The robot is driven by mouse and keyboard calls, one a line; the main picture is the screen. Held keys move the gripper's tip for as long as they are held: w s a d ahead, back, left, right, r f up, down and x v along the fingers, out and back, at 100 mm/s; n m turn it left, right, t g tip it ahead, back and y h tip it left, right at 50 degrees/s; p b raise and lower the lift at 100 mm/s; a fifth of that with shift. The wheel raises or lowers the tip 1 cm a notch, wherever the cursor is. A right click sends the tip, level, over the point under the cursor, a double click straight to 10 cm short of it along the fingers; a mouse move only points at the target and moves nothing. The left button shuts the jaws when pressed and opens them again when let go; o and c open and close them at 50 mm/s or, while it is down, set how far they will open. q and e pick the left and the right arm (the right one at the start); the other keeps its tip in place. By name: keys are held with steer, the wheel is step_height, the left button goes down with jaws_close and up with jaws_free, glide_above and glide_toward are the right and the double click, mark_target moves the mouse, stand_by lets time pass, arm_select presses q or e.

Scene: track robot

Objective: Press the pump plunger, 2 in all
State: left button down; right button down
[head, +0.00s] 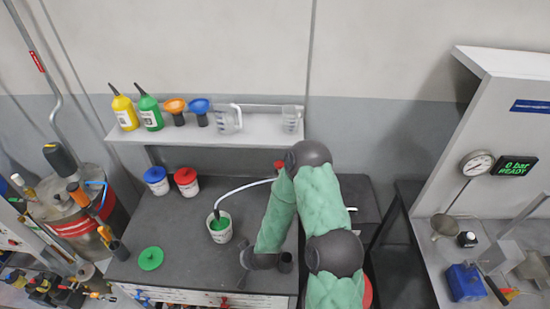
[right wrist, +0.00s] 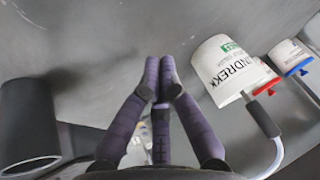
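No pump plunger can be made out for sure; my right arm hides part of the bench. A white hose (head: 243,187) rises from an open white bucket (head: 221,234) with green contents and ends behind my arm, near a small red piece (head: 280,164). My left gripper is not in view.
Blue-lidded (head: 157,181) and red-lidded (head: 187,182) buckets stand at the bench's back. A green lid (head: 151,258) lies at the front left. A shelf (head: 255,127) holds bottles, funnels and jugs. On the right, a gauge (head: 477,163) and display (head: 516,166) reading "0 bar READY" sit above another table.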

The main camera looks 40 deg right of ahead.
steer(key=w+d+r+m+t+h, duration=0.1)
steer(key=w+d+r+h, duration=0.4)
steer(key=d+r, duration=0.6)
steer(key=w+d+r+m+t+h, duration=0.2)
steer(key=w+d+r+t+h, duration=0.2)
steer(key=d+r, duration=0.8)
steer(key=w+h+p, duration=0.1)
steer(key=w, duration=0.1)
steer(key=shift+w+d+r+t, duration=0.2)
steer(key=shift+w+r+t, duration=0.1)
steer(key=shift+w+r, duration=0.1)
steer(key=shift+f, duration=0.1)
steer(key=p+x, duration=0.1)
steer(key=x, duration=0.9)
step_height(320, 180, down, 2)
steer(key=shift+f, duration=0.15)
steer(key=shift+f+p, duration=0.35)
steer(key=shift+f, duration=0.5)
